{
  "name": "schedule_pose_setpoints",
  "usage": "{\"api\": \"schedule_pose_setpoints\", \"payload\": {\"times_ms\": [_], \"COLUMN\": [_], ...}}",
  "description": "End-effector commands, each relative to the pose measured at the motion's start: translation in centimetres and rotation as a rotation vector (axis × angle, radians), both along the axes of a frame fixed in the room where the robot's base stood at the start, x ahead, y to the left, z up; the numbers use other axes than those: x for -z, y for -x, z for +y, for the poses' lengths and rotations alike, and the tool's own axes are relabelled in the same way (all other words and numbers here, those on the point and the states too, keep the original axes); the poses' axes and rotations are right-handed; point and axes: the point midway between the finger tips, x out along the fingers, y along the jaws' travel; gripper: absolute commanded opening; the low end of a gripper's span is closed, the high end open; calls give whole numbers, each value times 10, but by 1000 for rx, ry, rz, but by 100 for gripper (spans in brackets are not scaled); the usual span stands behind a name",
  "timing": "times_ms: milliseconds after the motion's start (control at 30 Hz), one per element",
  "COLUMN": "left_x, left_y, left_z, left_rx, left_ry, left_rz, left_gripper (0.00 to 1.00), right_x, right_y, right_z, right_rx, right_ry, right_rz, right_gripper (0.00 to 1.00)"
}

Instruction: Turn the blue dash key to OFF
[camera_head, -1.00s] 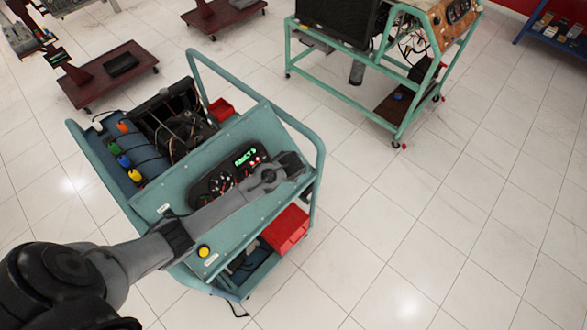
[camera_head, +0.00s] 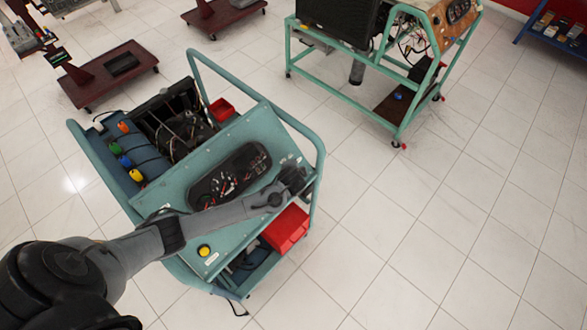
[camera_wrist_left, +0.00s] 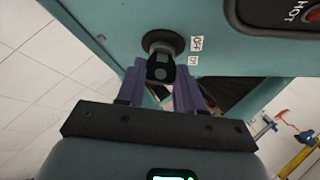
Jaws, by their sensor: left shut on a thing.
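The dash key (camera_wrist_left: 160,67) sits in a round black lock on the teal dash panel (camera_wrist_left: 90,15) in the left wrist view. It looks dark, and its blue colour is hard to make out. Small white labels (camera_wrist_left: 195,45) stand just right of the lock; the upper one seems to read OFF. My left gripper (camera_wrist_left: 160,80) has its two purple-grey fingers on either side of the key, shut on it. In the head view my left gripper (camera_head: 293,175) is at the panel's right end and hides the key. The gauge cluster (camera_head: 230,175) is without its green display. My right gripper is not in view.
A yellow-topped button (camera_head: 204,250) is on the panel's lower left. A red bin (camera_head: 286,229) sits beneath the panel's right end. The teal tube frame (camera_head: 318,150) curves close beside my gripper.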

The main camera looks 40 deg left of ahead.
Motion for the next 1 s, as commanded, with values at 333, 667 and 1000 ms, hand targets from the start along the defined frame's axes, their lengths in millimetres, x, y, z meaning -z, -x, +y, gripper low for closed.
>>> {"api": "schedule_pose_setpoints", "payload": {"times_ms": [333,667,1000], "left_x": [1,2,2], "left_y": [1,0,0], "left_z": [-3,-3,-3], "left_rx": [-185,-267,-277], "left_ry": [8,11,13], "left_rz": [-162,-237,-245], "left_gripper": [6,6,6], "right_x": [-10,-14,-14], "right_y": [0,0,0], "right_z": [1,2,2], "right_rx": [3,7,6], "right_ry": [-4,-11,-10], "right_rz": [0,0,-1], "right_gripper": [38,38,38]}}
